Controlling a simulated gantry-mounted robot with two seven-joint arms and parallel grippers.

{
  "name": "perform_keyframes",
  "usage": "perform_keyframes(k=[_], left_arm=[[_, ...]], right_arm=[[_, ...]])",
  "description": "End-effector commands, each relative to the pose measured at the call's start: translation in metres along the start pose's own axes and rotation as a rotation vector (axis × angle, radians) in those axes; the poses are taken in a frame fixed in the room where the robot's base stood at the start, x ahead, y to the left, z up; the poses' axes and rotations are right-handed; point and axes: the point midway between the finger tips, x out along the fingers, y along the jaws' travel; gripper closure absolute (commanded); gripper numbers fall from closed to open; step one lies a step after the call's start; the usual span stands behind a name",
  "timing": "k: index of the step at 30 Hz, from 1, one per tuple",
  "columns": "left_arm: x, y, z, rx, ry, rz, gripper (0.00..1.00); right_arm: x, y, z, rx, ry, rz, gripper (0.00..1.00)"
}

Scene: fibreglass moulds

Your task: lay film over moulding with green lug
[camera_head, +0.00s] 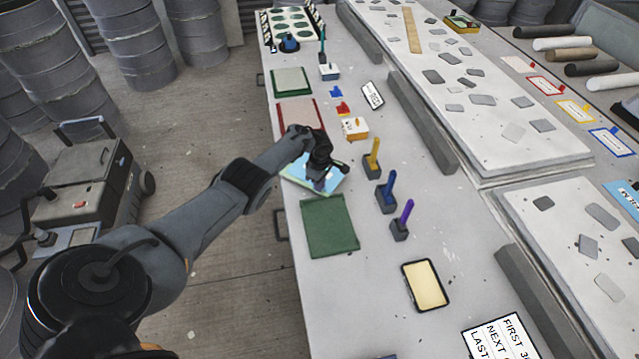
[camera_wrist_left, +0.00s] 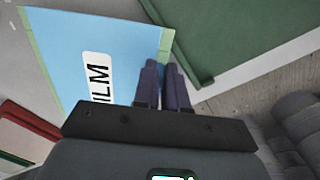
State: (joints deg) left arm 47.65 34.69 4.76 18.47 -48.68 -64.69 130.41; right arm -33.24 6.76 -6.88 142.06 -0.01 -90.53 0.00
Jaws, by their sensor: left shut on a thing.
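My left gripper (camera_head: 318,180) is shut at the edge of a light blue film sheet (camera_wrist_left: 70,45) lettered "ILM" in the visible part. The film also shows in the head view (camera_head: 300,166), near the bench's left edge, partly hidden by my gripper. Pale green strips run along two of its edges; I cannot tell whether they belong to the film or to something under it. A dark green panel (camera_head: 328,225) lies just nearer on the bench and also shows in the wrist view (camera_wrist_left: 225,35). A red-rimmed panel (camera_head: 297,111) and a green-rimmed panel (camera_head: 291,82) lie beyond. My right gripper is out of view.
Yellow (camera_head: 373,160), blue (camera_head: 387,192) and purple (camera_head: 402,220) handled tools stand in dark blocks right of the film. A yellow tray (camera_head: 425,285) lies nearer. A grey bar (camera_head: 420,120) runs along the bench. Bare bench surrounds the tray.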

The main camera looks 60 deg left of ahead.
Motion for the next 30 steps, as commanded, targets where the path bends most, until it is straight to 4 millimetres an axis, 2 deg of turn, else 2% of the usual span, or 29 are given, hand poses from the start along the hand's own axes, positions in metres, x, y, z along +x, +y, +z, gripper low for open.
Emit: perform_keyframes(k=[7, 8, 13, 23, 26, 30], left_arm=[[0.0, 0.0, 0.0, 0.0, 0.0, 0.0, 1.0], [0.0, 0.0, 0.0, 0.0, 0.0, 0.0, 0.86], [0.0, 0.0, 0.0, 0.0, 0.0, 0.0, 0.6], [-0.002, 0.0, 0.0, 0.0, 0.0, 0.0, 0.59], [-0.01, 0.001, 0.0, 0.0, 0.0, 0.001, 0.59], [-0.029, 0.001, 0.0, 0.0, -0.001, 0.002, 0.59]], right_arm=[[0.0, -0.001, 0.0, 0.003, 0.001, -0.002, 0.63], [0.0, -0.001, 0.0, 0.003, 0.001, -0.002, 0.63], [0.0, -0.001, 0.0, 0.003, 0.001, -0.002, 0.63], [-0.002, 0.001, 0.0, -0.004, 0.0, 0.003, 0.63], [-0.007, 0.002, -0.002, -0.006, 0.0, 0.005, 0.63], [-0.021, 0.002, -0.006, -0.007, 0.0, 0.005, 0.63]])
